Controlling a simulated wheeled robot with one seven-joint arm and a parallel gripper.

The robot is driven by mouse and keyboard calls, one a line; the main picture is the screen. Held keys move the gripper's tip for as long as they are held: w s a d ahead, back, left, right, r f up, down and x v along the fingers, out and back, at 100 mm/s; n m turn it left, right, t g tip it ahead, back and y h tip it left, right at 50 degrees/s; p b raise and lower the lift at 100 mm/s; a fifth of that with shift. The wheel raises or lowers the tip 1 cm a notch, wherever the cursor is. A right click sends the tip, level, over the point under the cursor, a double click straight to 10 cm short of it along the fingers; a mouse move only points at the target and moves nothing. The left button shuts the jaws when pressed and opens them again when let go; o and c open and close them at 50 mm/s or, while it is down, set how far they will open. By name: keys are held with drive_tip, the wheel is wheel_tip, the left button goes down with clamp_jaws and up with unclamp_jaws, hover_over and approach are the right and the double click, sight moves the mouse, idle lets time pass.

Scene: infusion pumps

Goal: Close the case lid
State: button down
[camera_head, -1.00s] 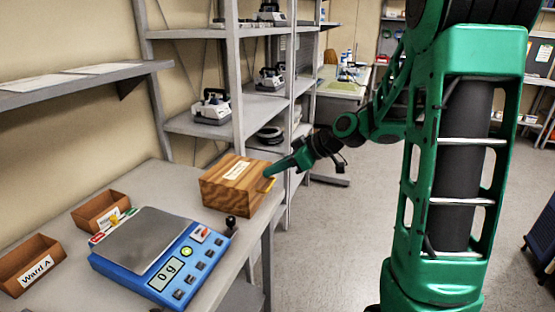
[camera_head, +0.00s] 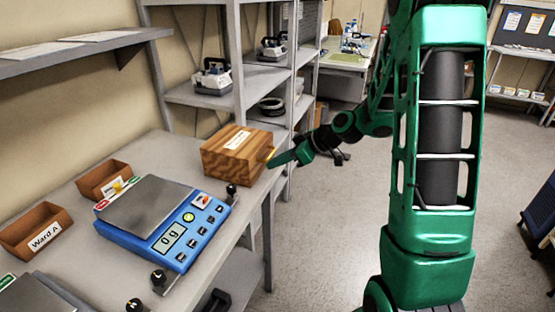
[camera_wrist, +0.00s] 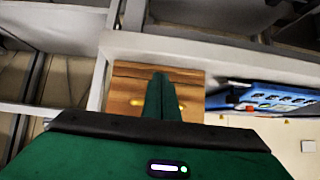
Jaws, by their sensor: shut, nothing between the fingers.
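The wooden case (camera_head: 236,156) stands on the table by the wall shelf, with a pale label on its top and a yellow handle on its front. Its lid looks down flat on the body. My gripper (camera_head: 271,163) is shut and empty, its fingertips close to the case's front by the handle. In the wrist view the shut fingers (camera_wrist: 160,82) point at the case (camera_wrist: 130,88) and cover the middle of its front. Yellow shows on both sides of them. I cannot tell whether they touch it.
A blue scale (camera_head: 165,222) reading 0 g stands left of the case on the table (camera_head: 150,150). Two brown bins, one labelled Ward A (camera_head: 37,232), stand near the wall. A metal shelf (camera_head: 236,60) with pumps rises behind the case. Open floor lies to the right.

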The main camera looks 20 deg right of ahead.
drive_tip(key=r, duration=0.1)
drive_tip(key=s+r, duration=0.1)
drive_tip(key=r, duration=0.3)
drive_tip(key=shift+s+d, duration=0.25)
drive_tip(key=s+d+f, duration=0.5)
drive_tip(key=s+d, duration=0.1)
drive_tip(key=s+d+r+m+g+h, duration=0.1)
drive_tip(key=s+r+m+g+h, duration=0.1)
drive_tip(key=s+m, duration=0.3)
drive_tip(key=s+d+r+m+g+h, duration=0.2)
drive_tip(key=s+m, duration=0.3)
drive_tip(key=s, duration=0.9)
drive_tip(key=s+d+r+m+g+h, duration=0.1)
drive_tip(key=s+m, duration=0.4)
drive_tip(key=s, duration=0.5)
drive_tip(key=shift+d+r+g+h, duration=0.35)
drive_tip(key=shift+r+g+h, duration=0.2)
drive_tip(key=shift+g+h, duration=0.5)
drive_tip(key=shift+s, duration=0.1)
